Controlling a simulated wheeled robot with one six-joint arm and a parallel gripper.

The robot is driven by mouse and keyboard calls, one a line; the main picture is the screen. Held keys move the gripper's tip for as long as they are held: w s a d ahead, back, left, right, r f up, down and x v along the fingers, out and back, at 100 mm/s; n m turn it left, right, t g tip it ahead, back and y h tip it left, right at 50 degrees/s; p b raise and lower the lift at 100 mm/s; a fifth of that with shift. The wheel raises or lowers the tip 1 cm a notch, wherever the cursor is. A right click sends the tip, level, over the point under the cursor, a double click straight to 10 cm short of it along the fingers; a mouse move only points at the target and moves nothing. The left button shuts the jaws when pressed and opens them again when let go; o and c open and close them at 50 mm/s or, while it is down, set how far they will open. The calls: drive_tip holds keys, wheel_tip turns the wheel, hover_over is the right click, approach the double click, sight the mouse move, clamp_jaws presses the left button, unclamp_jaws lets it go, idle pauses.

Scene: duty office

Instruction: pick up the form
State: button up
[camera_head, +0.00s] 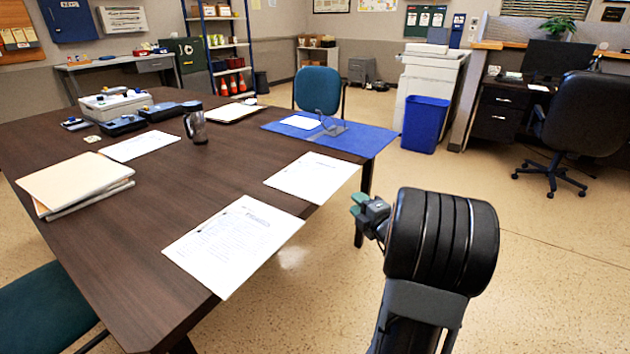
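Several white printed sheets that look like forms lie flat on the dark brown table (185,185). The nearest form (234,243) lies at the table's front right edge and slightly overhangs it. A second sheet (311,177) lies farther back along the right edge. A third sheet (138,146) lies toward the left, before the dark devices. I cannot tell which sheet is the task's form. My gripper (360,204) shows small and mostly hidden behind my black arm, with green tips, right of the table and apart from all sheets. Its opening cannot be made out.
A blue mat (335,138) covers the far right corner. Chairs stand around the table; a blue bin (425,124) stands behind.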

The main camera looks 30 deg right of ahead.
drive_tip(key=w+b, duration=0.3)
drive_tip(key=w, duration=0.5)
drive_tip(key=shift+w+a, duration=0.15)
drive_tip(key=shift+w, duration=0.2)
drive_tip(key=shift+c, duration=0.5)
clamp_jaws()
